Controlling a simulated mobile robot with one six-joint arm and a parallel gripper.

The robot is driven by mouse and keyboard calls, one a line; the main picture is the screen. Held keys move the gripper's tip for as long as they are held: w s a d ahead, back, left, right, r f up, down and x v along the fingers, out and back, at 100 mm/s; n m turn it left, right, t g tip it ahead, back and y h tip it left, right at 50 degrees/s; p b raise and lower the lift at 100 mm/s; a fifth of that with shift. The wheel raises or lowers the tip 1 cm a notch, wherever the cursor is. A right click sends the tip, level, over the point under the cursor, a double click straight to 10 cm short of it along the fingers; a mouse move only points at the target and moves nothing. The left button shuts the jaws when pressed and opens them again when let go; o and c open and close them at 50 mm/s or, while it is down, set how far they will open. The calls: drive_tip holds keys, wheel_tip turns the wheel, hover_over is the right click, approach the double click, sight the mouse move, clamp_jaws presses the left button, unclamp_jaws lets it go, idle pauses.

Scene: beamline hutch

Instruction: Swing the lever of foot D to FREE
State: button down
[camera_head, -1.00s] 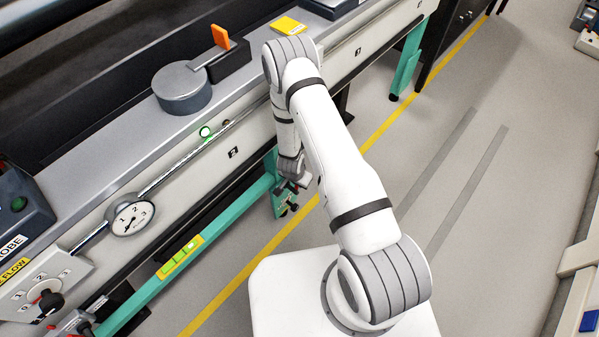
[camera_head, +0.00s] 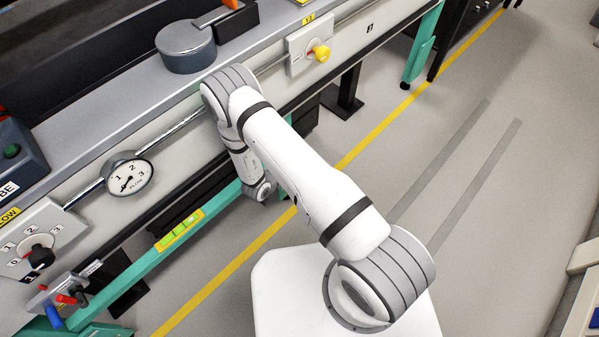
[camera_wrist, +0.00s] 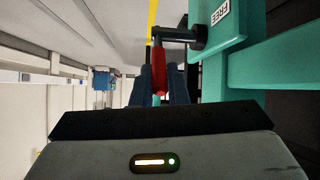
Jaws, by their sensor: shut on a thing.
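The lever shows in the wrist view as a red grip (camera_wrist: 159,76) on a dark crank arm that runs to a black pivot (camera_wrist: 199,38) on a teal foot frame (camera_wrist: 228,70). A white label reading FREE (camera_wrist: 220,12) is on the teal part just beyond the pivot. My gripper (camera_wrist: 161,84) has its dark fingers either side of the red grip and is shut on it. No letter D is legible. In the head view my arm hides the gripper and this lever; the teal rail (camera_head: 165,258) runs below the bench.
The floor right of the yellow line (camera_head: 366,144) is clear.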

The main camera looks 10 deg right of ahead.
drive_tip(key=shift+s+a+f+t+h+b, duration=0.45)
drive_tip(key=shift+a+f+t+h+b, duration=0.3)
drive_tip(key=shift+b, duration=0.8)
drive_tip(key=shift+d+h, duration=0.15)
drive_tip(key=shift+h, duration=0.1)
drive_tip(key=c, duration=1.4)
unclamp_jaws()
drive_tip(key=shift+r, duration=0.1)
drive_tip(key=shift+c, duration=0.2)
drive_tip(key=p+v, duration=0.1)
drive_tip(key=v, duration=0.6)
drive_tip(key=shift+s+a, duration=0.25)
